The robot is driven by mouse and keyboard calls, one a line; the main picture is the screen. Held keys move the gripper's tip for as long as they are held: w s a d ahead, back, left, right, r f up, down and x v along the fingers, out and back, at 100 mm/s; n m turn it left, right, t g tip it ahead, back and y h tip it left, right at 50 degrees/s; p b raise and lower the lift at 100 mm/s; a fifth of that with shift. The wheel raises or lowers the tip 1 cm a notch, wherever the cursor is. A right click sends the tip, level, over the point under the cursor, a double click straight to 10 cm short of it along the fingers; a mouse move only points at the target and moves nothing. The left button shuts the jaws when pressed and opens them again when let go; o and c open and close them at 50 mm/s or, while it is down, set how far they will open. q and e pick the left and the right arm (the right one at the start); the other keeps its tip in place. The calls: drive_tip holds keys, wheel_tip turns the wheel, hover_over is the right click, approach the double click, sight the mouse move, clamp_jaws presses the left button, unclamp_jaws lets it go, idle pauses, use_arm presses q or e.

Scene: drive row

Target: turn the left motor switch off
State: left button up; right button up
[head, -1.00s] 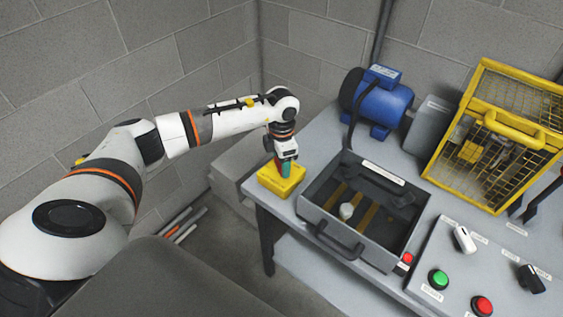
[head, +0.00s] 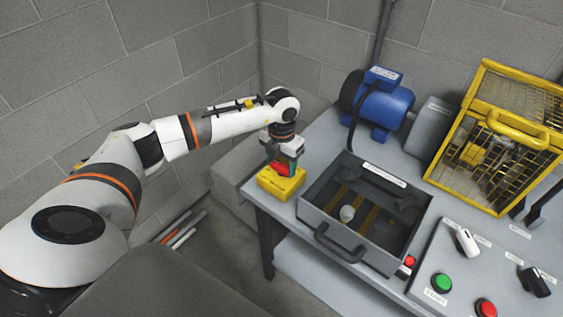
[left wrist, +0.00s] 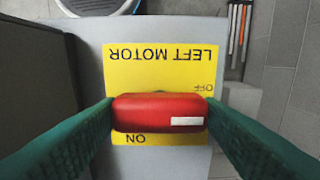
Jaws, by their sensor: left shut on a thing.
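The left motor switch is a yellow box (head: 281,184) at the bench's left corner, with a red handle (left wrist: 158,112) on top. In the left wrist view its yellow plate (left wrist: 150,65) reads LEFT MOTOR, OFF and ON, upside down. My left gripper (head: 285,166) points down over the box. Its green fingers are shut on the handle's two ends. The handle lies level across the wrist picture. Its white mark is at the right end, below the OFF label; ON is under the handle's lower left. My right gripper is not in view.
A grey open tray (head: 345,247) with a handle stands just right of the switch. A blue motor (head: 382,108) and a yellow mesh guard (head: 500,140) are behind. A panel with green (head: 442,283) and red buttons is at the front right. Rods (head: 181,231) lie on the floor.

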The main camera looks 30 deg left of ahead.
sight(281, 164)
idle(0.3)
use_arm(q)
drive_tip(key=o, duration=1)
drive_tip(key=shift+r, duration=0.1)
wheel_tip(281, 164, up, 12)
drive_tip(key=shift+f+b, duration=0.1)
drive_tip(key=shift+b, duration=1.1)
